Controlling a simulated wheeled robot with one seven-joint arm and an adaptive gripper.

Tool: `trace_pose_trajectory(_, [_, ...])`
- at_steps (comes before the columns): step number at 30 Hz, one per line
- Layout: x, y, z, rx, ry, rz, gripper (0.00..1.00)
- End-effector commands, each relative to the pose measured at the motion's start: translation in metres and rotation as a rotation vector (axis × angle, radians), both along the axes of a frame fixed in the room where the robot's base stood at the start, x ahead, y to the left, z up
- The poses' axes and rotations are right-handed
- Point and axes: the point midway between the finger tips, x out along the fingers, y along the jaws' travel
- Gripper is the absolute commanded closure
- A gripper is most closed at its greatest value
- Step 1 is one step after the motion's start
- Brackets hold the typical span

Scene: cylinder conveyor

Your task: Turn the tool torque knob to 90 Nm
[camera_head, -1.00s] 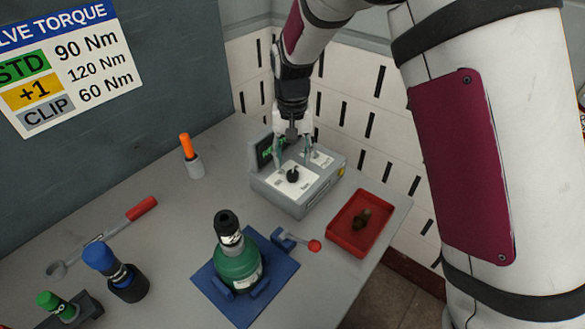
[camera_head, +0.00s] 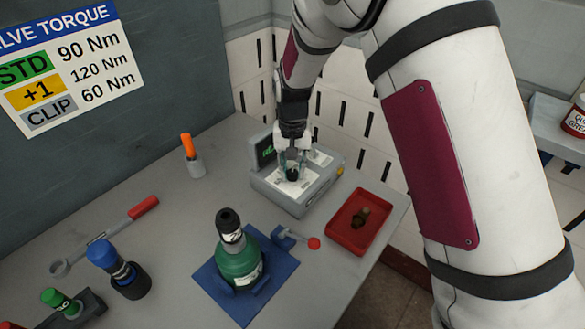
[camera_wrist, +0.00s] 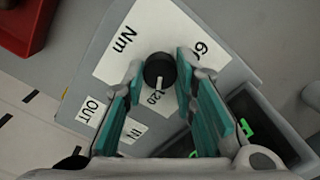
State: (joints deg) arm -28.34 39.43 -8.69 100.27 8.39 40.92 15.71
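The grey tool box (camera_head: 296,201) stands at the back of the bench, with a white dial plate and a small dark screen with green text (camera_head: 265,150). The black torque knob (camera_head: 292,175) sits on its top. In the wrist view the knob (camera_wrist: 160,70) has a white pointer line aimed toward the "120" print. "Nm", a partly covered "6", "IN" and "OUT" also show. My gripper (camera_wrist: 158,76) points down over the box, its teal fingers open on both sides of the knob with the tips close to it. Contact cannot be told.
A red tray (camera_head: 344,237) with a brown part lies right of the box. A green cylinder (camera_head: 239,265) on a blue mat stands in front. An orange-handled tool (camera_head: 187,146) is at left. The wall sign (camera_head: 68,62) reads STD 90 Nm, +1 120 Nm, CLIP 60 Nm.

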Motion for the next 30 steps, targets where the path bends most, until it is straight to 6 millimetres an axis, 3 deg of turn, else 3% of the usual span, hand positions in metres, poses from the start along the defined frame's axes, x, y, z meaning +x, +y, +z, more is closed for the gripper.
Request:
trace_pose_trajectory(14, [0.0012, 0.0004, -0.0002, 0.002, -0.001, 0.131, 1.00])
trace_pose_trajectory(30, [0.0012, 0.0008, -0.0009, 0.002, -0.001, 0.620, 1.00])
